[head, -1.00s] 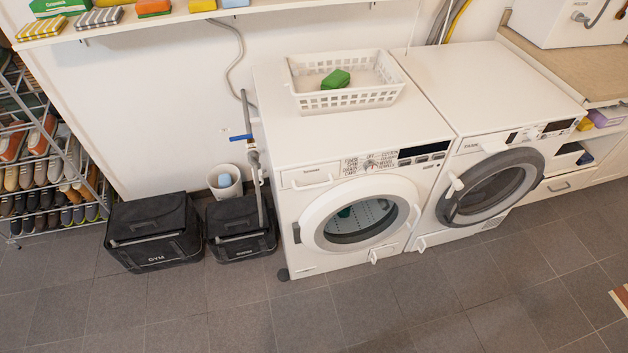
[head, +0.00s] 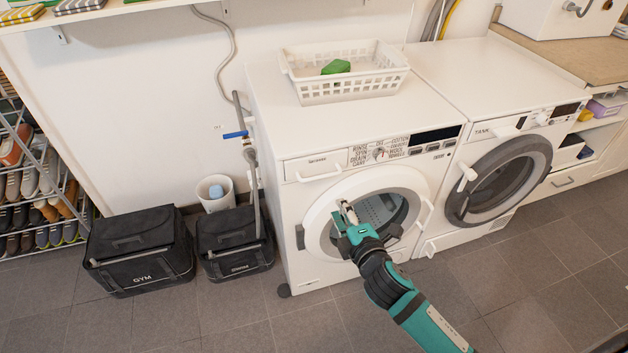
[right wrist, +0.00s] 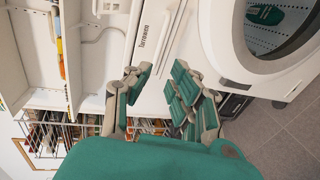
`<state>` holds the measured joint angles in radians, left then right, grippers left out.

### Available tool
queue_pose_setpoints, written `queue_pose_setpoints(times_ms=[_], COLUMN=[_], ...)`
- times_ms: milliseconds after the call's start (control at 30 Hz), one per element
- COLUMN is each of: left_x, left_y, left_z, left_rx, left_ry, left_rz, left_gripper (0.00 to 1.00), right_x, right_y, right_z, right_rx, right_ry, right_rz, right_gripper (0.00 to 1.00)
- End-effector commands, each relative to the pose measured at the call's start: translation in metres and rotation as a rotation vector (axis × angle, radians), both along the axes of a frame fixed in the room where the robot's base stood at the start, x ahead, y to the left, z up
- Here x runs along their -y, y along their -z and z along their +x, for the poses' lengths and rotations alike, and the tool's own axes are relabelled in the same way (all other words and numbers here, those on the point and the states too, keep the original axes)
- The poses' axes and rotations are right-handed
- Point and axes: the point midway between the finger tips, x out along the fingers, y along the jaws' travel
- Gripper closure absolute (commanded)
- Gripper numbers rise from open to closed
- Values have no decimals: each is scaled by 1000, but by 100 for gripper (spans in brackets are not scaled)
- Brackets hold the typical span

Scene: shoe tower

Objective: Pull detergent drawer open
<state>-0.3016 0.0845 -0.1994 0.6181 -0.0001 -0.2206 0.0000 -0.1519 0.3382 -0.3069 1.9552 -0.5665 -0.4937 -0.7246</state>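The detergent drawer (head: 309,164) is a white panel at the upper left of the left washing machine's (head: 284,119) front. It sits flush, with a white bar handle (head: 320,174) below its label. The labelled drawer front also shows in the right wrist view (right wrist: 143,38), turned on its side, with the handle (right wrist: 174,32) beyond my fingertips. My right gripper (head: 346,208) is in front of the round door, below and right of the drawer. In the right wrist view its fingers (right wrist: 160,74) are apart, with nothing between them. My left gripper is not in view.
A white basket (head: 345,92) holding a green item stands on the machine. A second machine (head: 482,85) adjoins it on the right. Black bags (head: 137,250) and a bin (head: 214,194) stand on the left. The front floor is clear.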

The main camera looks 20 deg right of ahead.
Motion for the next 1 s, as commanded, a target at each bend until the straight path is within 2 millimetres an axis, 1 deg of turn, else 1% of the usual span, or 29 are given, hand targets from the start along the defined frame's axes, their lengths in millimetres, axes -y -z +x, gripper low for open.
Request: queue_pose_setpoints(times_ms=[233, 500, 600, 700, 800, 1000], left_x=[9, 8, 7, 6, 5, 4], left_y=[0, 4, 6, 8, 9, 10], left_z=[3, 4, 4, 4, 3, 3], left_rx=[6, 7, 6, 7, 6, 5], left_ry=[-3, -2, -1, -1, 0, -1], left_rz=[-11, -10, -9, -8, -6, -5], left_gripper=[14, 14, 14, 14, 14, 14], right_x=[-2, -4, -4, -5, -5, -6], right_y=[9, 23, 27, 30, 32, 33], right_z=[51, 108, 126, 141, 150, 157], right_rx=[1, -1, -1, -1, -1, -2], right_ry=[2, 1, 2, 1, 1, 0], right_rz=[3, 6, 6, 6, 6, 6], right_gripper=[79, 79, 79, 79, 79, 79])
